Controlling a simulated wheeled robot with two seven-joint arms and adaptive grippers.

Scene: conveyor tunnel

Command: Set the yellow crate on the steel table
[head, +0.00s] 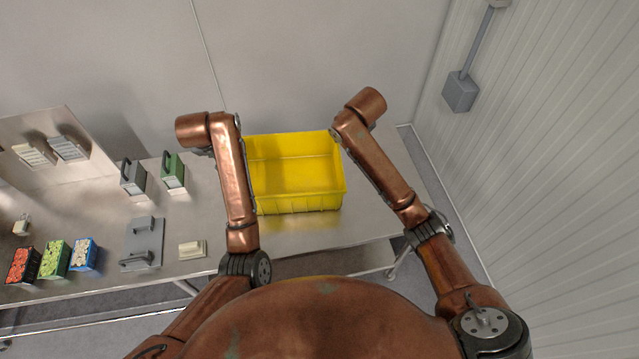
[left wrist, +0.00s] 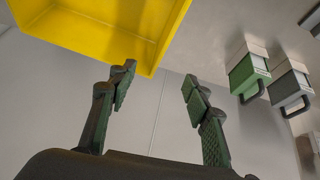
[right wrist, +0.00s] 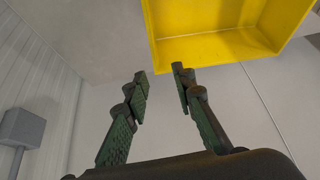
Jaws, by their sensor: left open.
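The yellow crate (head: 300,203) appears to rest upright and empty on the right part of the steel table (head: 335,228), between my two arms. It also shows in the left wrist view (left wrist: 95,38) and in the right wrist view (right wrist: 215,48). My left gripper (left wrist: 157,80) is open and empty, close to a crate rim, with no wall between its fingers. My right gripper (right wrist: 160,80) has its fingers apart by a narrower gap, empty, close to the crate's rim. In the head view both grippers' fingers are mostly hidden by my arms.
Left of the crate stand a green handled block (head: 173,172) and a grey one (head: 132,177). A grey plate with handles (head: 144,243), a small beige block (head: 192,249) and bins of coloured parts (head: 54,259) lie further forward and left. A ribbed wall (head: 540,150) is at right.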

